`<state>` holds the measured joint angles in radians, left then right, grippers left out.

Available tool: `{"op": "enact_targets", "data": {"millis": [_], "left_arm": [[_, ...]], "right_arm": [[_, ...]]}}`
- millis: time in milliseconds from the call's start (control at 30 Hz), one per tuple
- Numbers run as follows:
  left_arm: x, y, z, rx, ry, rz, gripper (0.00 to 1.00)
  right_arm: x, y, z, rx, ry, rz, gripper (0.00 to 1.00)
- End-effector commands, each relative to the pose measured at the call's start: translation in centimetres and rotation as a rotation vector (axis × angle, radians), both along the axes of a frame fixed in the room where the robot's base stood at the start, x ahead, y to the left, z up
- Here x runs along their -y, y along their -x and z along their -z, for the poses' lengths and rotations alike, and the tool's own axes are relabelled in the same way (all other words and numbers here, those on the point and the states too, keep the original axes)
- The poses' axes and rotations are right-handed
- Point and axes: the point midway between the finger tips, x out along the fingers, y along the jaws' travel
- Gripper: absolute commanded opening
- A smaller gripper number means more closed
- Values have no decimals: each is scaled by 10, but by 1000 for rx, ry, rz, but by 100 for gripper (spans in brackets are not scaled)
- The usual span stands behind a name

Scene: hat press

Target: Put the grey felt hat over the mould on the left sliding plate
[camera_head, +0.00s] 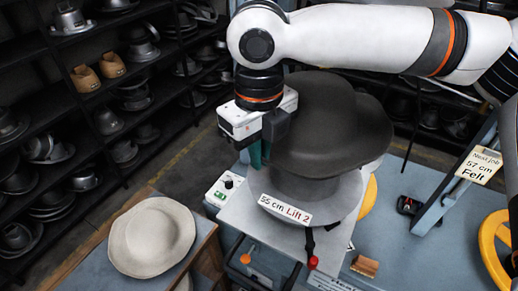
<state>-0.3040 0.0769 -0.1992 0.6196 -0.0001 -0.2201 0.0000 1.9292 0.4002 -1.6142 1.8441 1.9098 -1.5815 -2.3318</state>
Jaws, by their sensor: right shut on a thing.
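A dark grey felt hat (330,125) is at the upper middle of the head view, crown up and brim spread. My right gripper (262,150), on the arm from the upper right, is shut on the left edge of its brim. Below the hat is a round grey metal base (345,205) on a pale plate (245,228), labelled "55 cm Lift 2". The hat hides the upper part of whatever stands on this base, so I cannot tell whether the hat is over a mould or touches one. My left gripper is out of view.
A pale hat blank (152,237) lies on a side table at the lower left. A small control box (225,190) stands left of the plate. Yellow handwheels (495,245) and a "57 cm Felt" sign (478,165) are at right.

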Motion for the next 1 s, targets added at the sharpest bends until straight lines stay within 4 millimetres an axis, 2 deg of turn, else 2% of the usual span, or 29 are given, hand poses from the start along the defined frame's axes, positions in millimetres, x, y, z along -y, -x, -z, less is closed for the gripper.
{"op": "enact_targets", "data": {"millis": [700,1000], "left_arm": [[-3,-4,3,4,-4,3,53],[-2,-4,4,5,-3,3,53]], "right_arm": [[7,9,46,0,0,0,0],[8,11,55,1,0,0,0]]}}
